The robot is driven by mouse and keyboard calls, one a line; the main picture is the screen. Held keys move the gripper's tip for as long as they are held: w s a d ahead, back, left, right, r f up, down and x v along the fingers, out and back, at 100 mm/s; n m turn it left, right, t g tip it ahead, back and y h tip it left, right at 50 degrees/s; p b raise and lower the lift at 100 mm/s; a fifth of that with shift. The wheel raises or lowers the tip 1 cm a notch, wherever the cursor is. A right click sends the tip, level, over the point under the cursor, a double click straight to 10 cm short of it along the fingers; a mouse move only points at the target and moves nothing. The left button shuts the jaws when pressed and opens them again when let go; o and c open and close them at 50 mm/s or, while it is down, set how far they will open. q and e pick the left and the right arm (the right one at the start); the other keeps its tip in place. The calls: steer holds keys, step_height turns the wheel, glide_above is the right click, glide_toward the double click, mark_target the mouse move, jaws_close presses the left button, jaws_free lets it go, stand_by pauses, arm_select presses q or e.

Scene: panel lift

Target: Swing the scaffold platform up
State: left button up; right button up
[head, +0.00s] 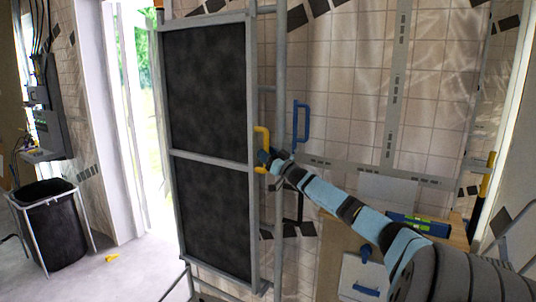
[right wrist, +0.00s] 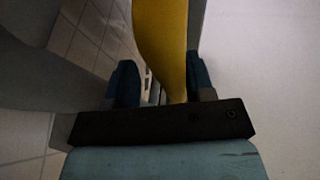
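The scaffold platform (head: 207,95) stands upright at the middle left of the head view, a tall grey frame with two dark panels. A yellow handle (head: 261,135) sticks out from its right edge. My right gripper (head: 266,157) is at the lower part of this handle. The fingertips' contact is partly hidden. My left gripper is not in view.
A blue handle (head: 301,121) is right of the platform, near grey scaffold poles (head: 281,70). A black bin (head: 50,228) stands at left. The floor (head: 130,275) between bin and platform is mostly clear.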

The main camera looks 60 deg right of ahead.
steer(key=shift+f, duration=0.1)
steer(key=b+v, duration=0.1)
steer(key=v, duration=1.2)
steer(key=shift+s, duration=0.35)
steer(key=shift+a+f, duration=0.1)
steer(key=shift+f, duration=0.05)
steer(key=s+a+f+n+g+y+p, duration=0.1)
steer(key=s+a+f+g, duration=0.15)
steer(key=a+f, duration=1.15)
steer(key=s+a+f+n+g+y+p, duration=0.15)
steer(key=a+f+g, duration=0.25)
steer(key=a+f, duration=1.05)
steer(key=s+a+f+g+y, duration=0.1)
steer(key=s+a+f, duration=0.1)
steer(key=a+f, duration=0.35)
steer(key=s+a+f+g+y, duration=0.1)
steer(key=s+a+f, duration=0.2)
steer(key=a, duration=0.6)
steer(key=s+a+n+g+y, duration=0.1)
steer(key=s+a, duration=0.2)
steer(key=a, duration=0.8)
steer(key=s+a+r+n+g+y+p, duration=0.1)
steer(key=s+a, duration=0.2)
steer(key=a, duration=0.9)
steer(key=shift+r+n, duration=0.25)
steer(key=shift+n, duration=0.1)
